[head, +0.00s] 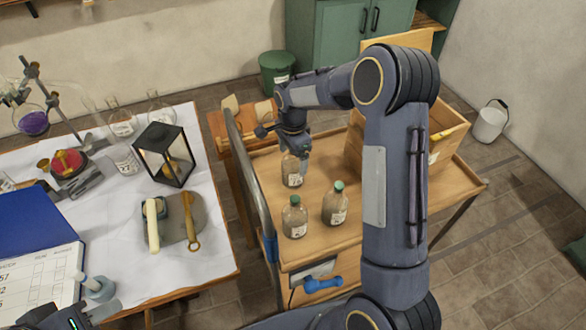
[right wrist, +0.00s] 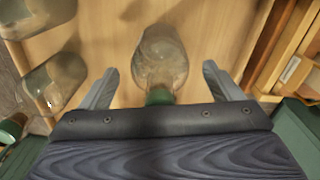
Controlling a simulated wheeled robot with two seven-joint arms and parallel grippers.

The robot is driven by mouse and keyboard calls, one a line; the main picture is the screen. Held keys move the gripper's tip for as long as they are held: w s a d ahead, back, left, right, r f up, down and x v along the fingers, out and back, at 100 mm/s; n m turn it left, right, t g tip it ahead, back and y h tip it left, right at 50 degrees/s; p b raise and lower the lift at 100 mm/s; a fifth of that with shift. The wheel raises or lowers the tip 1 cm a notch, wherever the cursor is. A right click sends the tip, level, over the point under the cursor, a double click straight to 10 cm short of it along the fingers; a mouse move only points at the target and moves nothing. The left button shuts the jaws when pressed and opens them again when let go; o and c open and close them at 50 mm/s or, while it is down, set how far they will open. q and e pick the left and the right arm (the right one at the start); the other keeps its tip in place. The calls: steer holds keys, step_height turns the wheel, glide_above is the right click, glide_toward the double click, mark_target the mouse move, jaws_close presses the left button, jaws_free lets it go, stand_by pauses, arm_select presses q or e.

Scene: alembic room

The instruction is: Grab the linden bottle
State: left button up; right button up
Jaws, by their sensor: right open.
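Three clear bottles with labels too small to read stand on the wooden cart top (head: 262,177), so I cannot tell which is linden. One bottle (head: 292,170) is at the back under my right gripper (head: 298,150). The front-left bottle (head: 295,218) and front-right bottle (head: 335,207) have green caps. In the right wrist view my right gripper (right wrist: 160,90) is open, its fingers on either side of a green-capped bottle (right wrist: 160,55), with gaps visible. My left gripper (head: 85,316) shows only partly at the bottom left edge; its jaws are unclear.
A wooden crate (head: 440,150) stands at the cart's right, and a metal rail (head: 248,185) runs along its left. Two more bottles (right wrist: 48,82) lie left in the right wrist view. The white-covered table (head: 205,240) holds a lantern (head: 165,155) and glassware.

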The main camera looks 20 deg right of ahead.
steer(key=shift+r, duration=0.1)
steer(key=c, duration=1.7)
steer(key=shift+c, duration=0.2)
